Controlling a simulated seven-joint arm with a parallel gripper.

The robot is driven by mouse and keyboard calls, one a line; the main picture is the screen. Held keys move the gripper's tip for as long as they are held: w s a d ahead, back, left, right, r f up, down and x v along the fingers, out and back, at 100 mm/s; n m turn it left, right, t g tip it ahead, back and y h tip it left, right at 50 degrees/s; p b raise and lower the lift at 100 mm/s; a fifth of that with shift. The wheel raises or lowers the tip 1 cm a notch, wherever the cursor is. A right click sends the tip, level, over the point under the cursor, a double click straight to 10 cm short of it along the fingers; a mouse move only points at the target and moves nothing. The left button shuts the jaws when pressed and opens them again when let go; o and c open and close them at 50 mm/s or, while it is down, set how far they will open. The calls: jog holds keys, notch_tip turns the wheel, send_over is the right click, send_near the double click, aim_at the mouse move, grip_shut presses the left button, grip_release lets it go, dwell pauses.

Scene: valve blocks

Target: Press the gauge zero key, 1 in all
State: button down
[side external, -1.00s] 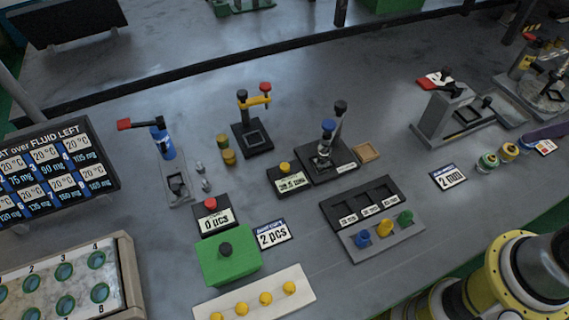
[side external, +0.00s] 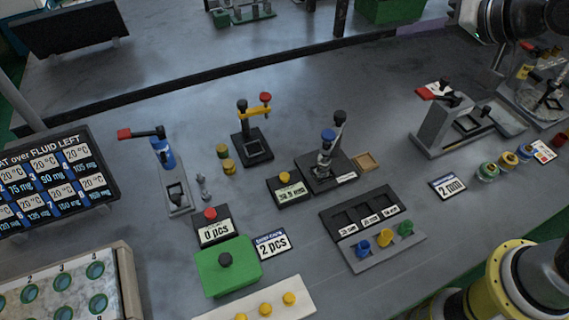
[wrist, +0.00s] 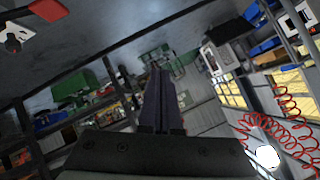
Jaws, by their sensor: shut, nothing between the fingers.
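A small black gauge box (side external: 288,191) with a millimetre readout stands mid-bench in the side view. A yellow key (side external: 285,177) sits on its top, and nothing touches it. The exact reading is too small to be sure of. My gripper's dark fingers (wrist: 160,74) are together and empty in the wrist view, pointing out over the room. In the side view my arm's end is at the top right, far from the gauge box and above the bench. The gauge is not visible in the wrist view.
A black press stand (side external: 330,168) is right beside the gauge. A counter reading 0 pcs with a red button (side external: 210,214), a green box with a black knob (side external: 228,270) and a slotted tray (side external: 372,212) stand nearer.

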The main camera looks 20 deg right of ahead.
jog(key=w+a+f+y, duration=0.1)
jog(key=w+a+f, duration=0.3)
jog(key=a, duration=0.2)
jog(key=n+g+y, duration=0.2)
jog(key=n+g, duration=0.1)
jog(key=g, duration=0.1)
send_over(288, 182)
notch_tip(288, 182, down, 16)
jog(key=shift+r, duration=0.1)
jog(key=shift+f, duration=4.35)
jog(key=shift+f, duration=0.15)
jog(key=shift+f, duration=0.3)
